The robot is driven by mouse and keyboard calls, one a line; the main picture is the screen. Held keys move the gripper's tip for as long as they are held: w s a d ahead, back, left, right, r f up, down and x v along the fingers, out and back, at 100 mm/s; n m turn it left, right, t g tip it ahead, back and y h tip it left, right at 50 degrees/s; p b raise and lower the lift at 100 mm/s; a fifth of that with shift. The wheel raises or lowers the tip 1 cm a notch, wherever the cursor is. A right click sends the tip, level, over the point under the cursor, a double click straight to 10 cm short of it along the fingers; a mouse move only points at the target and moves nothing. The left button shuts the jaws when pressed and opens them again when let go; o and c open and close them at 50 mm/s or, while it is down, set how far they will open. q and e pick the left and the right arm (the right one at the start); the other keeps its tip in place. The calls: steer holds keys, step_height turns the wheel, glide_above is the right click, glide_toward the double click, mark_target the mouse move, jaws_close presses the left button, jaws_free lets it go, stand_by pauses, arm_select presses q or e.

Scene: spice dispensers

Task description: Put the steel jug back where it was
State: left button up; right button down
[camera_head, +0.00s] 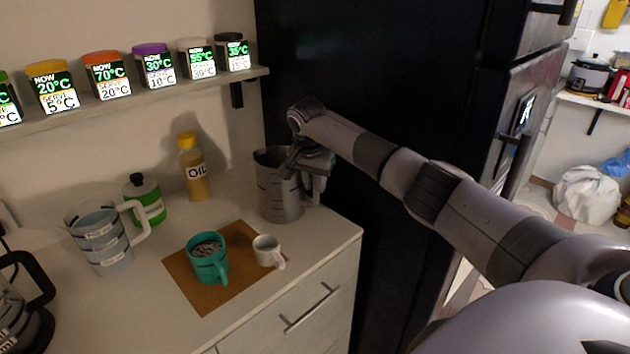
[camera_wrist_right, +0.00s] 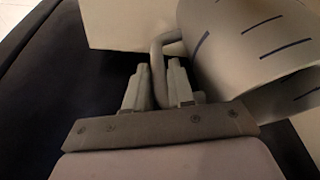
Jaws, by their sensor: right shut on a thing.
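The steel jug (camera_head: 279,190) is a grey metal pitcher with dark marks on its side. It stands upright at the back right of the counter, close to the black fridge. My right gripper (camera_head: 314,172) is at the jug's right side, shut on its handle. In the right wrist view the fingers (camera_wrist_right: 159,88) close around the handle (camera_wrist_right: 161,50), and the jug body (camera_wrist_right: 235,45) fills the upper right. The jug appears to rest on the counter, but I cannot tell whether its base fully touches. My left gripper is not in view.
A teal cup (camera_head: 208,262) with dark contents and a small white cup (camera_head: 267,249) stand on a brown mat (camera_head: 199,296). An oil bottle (camera_head: 194,172), a green bottle (camera_head: 146,200) and a clear measuring jug (camera_head: 100,240) stand left. A shelf (camera_head: 130,100) holds several labelled spice dispensers.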

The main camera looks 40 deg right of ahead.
steer(key=c, duration=1.4)
jaws_free()
steer(key=shift+f, duration=0.15)
steer(key=o, duration=0.4)
